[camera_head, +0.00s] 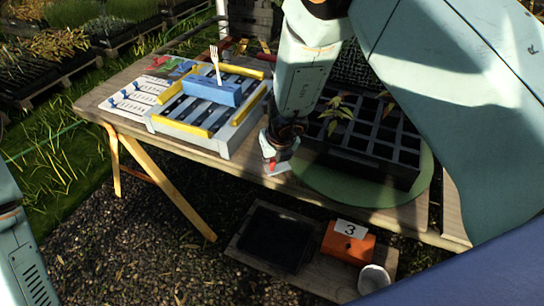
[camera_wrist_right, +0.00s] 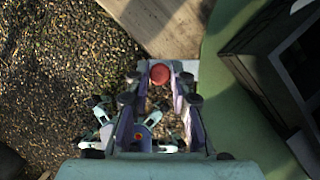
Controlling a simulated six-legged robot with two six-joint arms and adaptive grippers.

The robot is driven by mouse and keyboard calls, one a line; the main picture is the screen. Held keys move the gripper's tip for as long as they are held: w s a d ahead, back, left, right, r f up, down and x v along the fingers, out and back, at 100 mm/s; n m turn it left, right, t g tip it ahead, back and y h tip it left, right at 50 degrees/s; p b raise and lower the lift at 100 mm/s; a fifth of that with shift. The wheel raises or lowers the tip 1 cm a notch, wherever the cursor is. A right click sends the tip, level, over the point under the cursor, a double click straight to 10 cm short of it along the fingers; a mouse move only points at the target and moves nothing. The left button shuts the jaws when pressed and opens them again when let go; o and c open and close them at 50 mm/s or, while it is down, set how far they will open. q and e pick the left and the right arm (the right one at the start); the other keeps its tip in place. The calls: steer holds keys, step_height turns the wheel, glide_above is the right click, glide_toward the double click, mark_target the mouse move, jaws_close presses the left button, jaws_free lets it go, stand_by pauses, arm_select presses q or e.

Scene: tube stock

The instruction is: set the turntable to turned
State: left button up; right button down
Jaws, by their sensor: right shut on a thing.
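The turntable is a flat green disc (camera_head: 335,192) on the table's right part; its green edge (camera_wrist_right: 215,110) also shows in the right wrist view. A black tray of square cells (camera_head: 345,168) with a few leafy seedlings (camera_head: 337,116) stands on it. A red round knob (camera_wrist_right: 159,73) on a pale plate (camera_wrist_right: 186,66) sits beside the disc's left edge. My right gripper (camera_head: 276,155) reaches down there with its fingers on either side of the knob, shut on it. My left arm shows at the left edge; its gripper is out of view.
Left on the wooden table (camera_head: 105,100) are a grey rack with yellow rails (camera_head: 195,130), a blue block (camera_head: 210,91) holding a white fork (camera_head: 215,60), and a white card (camera_head: 130,97). Below are a black tray (camera_head: 270,238), an orange box (camera_head: 347,243) marked 3 and a white pot (camera_head: 374,279).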

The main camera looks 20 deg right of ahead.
steer(key=shift+w+r, duration=0.1)
steer(key=shift+w, duration=0.1)
steer(key=c, duration=1.6)
jaws_free()
steer(key=o, duration=0.4)
steer(key=shift+w, duration=0.15)
steer(key=shift+s, duration=0.2)
steer(key=v, duration=1.2)
steer(key=shift+w, duration=0.1)
